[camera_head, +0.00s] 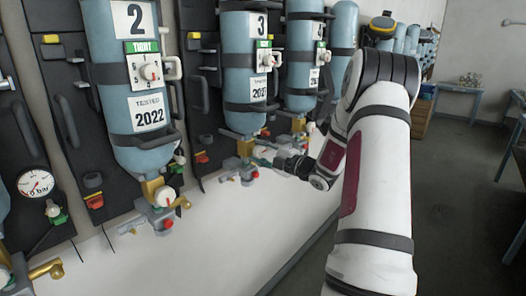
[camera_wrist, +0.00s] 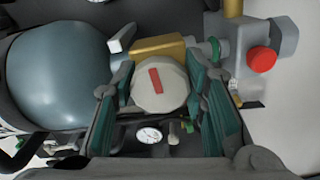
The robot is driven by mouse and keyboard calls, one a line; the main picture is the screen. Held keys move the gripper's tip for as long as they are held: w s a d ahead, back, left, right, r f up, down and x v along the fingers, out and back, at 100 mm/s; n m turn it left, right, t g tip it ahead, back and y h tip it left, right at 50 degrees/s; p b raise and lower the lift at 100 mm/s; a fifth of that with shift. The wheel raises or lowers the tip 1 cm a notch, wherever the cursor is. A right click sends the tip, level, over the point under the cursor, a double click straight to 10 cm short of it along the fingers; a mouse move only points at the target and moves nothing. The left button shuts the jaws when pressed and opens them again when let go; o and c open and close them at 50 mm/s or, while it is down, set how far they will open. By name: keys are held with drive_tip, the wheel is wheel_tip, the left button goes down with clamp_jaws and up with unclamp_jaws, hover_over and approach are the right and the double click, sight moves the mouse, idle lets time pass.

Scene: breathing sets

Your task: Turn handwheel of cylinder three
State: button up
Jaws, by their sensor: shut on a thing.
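Cylinder three (camera_head: 243,75) is a light blue bottle marked 3, hung upright on the wall rack. Its brass valve (camera_head: 246,147) sits at its lower end, and the brass also shows in the wrist view (camera_wrist: 158,46). My gripper (camera_head: 264,158) is at this valve, coming from the right. In the wrist view my gripper (camera_wrist: 160,108) has its green-padded fingers on either side of the pale round handwheel (camera_wrist: 148,97), which has a red mark on its face. The gripper is shut on the handwheel. In the head view the fingers mostly hide the handwheel.
Cylinder two (camera_head: 135,80) hangs to the left with its own valve wheel (camera_head: 165,196). Cylinder four (camera_head: 303,65) hangs close on the right, near my arm. A red knob (camera_wrist: 262,60) and a small gauge (camera_wrist: 149,135) are near the fingers. Open floor (camera_head: 455,170) lies right.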

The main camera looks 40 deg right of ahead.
drive_tip(key=m, duration=0.4)
drive_tip(key=shift+f+m, duration=0.15)
drive_tip(key=shift+m, duration=0.25)
drive_tip(key=m, duration=0.4)
drive_tip(key=shift+m, duration=2.2)
drive_tip(key=shift+a+m, duration=0.15)
drive_tip(key=shift+m, duration=2.55)
drive_tip(key=o, duration=1.2)
